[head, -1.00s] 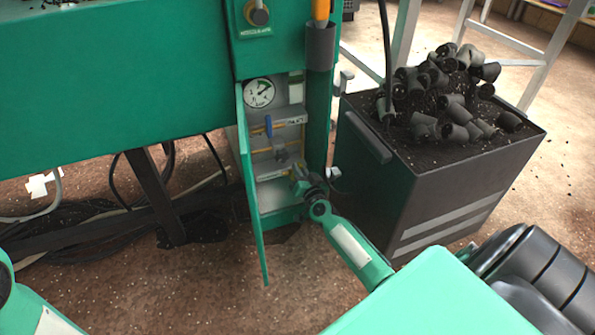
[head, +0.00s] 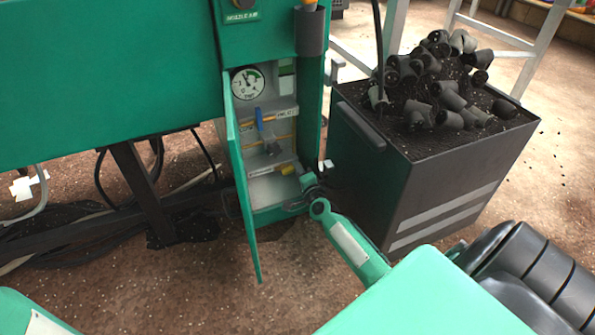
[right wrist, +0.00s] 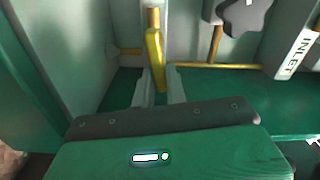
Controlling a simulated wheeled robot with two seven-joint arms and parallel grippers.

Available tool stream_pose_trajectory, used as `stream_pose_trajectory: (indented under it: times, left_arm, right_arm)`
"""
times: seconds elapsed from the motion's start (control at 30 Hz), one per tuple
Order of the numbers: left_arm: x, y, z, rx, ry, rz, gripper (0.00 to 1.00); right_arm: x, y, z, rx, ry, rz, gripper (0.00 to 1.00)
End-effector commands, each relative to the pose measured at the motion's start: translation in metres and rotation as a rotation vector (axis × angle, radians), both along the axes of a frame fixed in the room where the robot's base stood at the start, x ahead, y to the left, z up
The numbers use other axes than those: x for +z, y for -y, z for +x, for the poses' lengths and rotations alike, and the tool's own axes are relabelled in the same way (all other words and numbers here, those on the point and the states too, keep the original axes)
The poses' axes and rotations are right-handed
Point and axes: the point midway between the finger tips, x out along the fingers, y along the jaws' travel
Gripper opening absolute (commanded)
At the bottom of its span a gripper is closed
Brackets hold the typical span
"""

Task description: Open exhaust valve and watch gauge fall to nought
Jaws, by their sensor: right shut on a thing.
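The open cabinet (head: 272,190) holds a round white gauge (head: 248,83) with a green sector; its needle is too small to read surely. A blue lever (head: 259,122) stands below the gauge. Low in the cabinet is a yellow valve handle (head: 287,169), which also shows upright in the right wrist view (right wrist: 155,55). My right gripper (head: 296,177) reaches in from the lower right. In the right wrist view its fingers (right wrist: 159,82) are shut on the yellow handle, one on each side. My left gripper is out of view.
The cabinet's green door (head: 243,190) hangs open on the left. A dark star-shaped knob (right wrist: 245,15) and an INLET label (right wrist: 298,52) are near the gripper. A black bin (head: 425,180) heaped with dark pipe pieces stands close on the right. Cables (head: 85,215) lie at left.

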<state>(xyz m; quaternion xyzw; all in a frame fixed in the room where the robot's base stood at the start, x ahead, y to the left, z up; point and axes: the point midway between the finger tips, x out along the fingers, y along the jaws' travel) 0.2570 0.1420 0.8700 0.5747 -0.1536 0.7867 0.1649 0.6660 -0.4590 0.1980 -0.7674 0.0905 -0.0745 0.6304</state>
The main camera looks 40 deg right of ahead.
Motion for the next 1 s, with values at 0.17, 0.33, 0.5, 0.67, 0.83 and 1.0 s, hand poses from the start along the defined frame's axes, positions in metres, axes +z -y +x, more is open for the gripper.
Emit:
stream_pose_trajectory:
  times: [0.17, 0.33, 0.5, 0.67, 0.83, 1.0]
  left_arm:
    - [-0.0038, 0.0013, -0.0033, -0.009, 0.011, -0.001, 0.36]
    - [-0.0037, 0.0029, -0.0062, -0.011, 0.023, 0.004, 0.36]
    - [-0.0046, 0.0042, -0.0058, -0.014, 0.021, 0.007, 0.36]
    - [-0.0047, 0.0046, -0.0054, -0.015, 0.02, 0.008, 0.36]
    - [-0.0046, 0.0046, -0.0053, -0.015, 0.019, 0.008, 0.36]
    - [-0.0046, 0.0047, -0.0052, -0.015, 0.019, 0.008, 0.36]
  right_arm:
    - [-0.0058, 0.0014, -0.0003, -0.002, 0.025, 0.102, 0.0]
    - [-0.0078, 0.0018, -0.0004, -0.003, 0.04, 0.164, 0.0]
    - [-0.0087, 0.002, -0.0005, -0.003, 0.048, 0.196, 0.0]
    - [-0.0088, 0.0021, -0.0006, -0.003, 0.05, 0.206, 0.0]
    - [-0.0088, 0.0022, -0.0006, -0.003, 0.049, 0.207, 0.0]
    - [-0.0089, 0.0022, -0.0006, -0.003, 0.049, 0.206, 0.21]
